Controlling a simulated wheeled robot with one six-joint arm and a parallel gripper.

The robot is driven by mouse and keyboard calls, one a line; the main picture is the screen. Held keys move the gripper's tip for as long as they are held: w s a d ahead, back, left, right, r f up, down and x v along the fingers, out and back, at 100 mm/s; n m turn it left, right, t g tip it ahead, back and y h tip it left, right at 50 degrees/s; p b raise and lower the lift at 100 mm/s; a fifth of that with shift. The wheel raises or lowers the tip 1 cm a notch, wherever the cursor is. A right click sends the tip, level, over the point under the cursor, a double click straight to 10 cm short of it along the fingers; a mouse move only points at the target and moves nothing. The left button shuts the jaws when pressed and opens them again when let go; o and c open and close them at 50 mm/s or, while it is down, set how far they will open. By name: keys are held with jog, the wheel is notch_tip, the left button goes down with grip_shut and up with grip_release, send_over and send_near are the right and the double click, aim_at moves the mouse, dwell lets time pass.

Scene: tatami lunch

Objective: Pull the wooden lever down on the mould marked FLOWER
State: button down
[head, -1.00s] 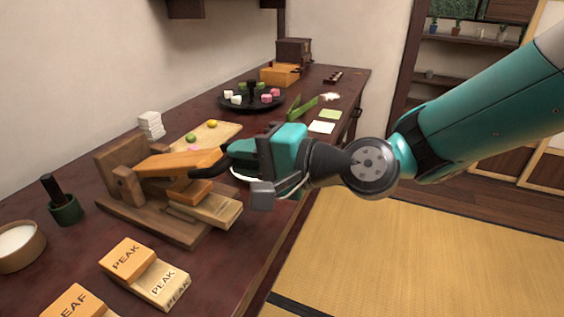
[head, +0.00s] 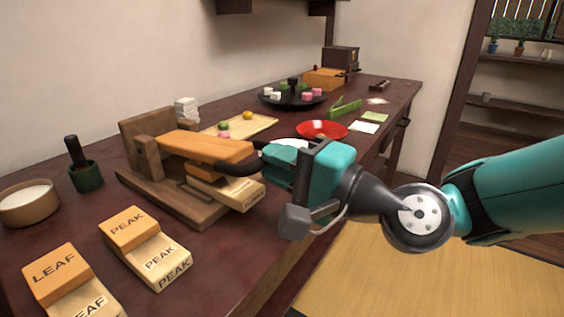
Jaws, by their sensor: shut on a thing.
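A wooden press (head: 142,145) stands on the dark table at the left. Its orange wooden lever (head: 205,146) runs from the upright post to the right and lies about level, close above a two-part mould (head: 245,196) on the press base. No marking on that mould can be read from here, so I cannot tell whether it says FLOWER. My gripper (head: 248,163) is shut on the free right end of the lever, with its dark fingers around that end. The fingers hide the lever's tip.
A PEAK mould (head: 145,246) and a LEAF mould (head: 70,285) lie at the front. A bowl (head: 28,204) and a green mortar (head: 86,177) stand left of the press. Behind are a sweets board (head: 257,126), a red dish (head: 321,130) and a black tray (head: 292,99).

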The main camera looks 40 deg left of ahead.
jog(key=shift+w, duration=0.1)
jog(key=c, duration=1.1)
grip_release()
jog(key=d+f+b, duration=0.1)
jog(key=d+b, duration=0.8)
jog(key=d, duration=0.8)
jog(key=shift+d+f, duration=0.15)
jog(key=shift+f, duration=0.1)
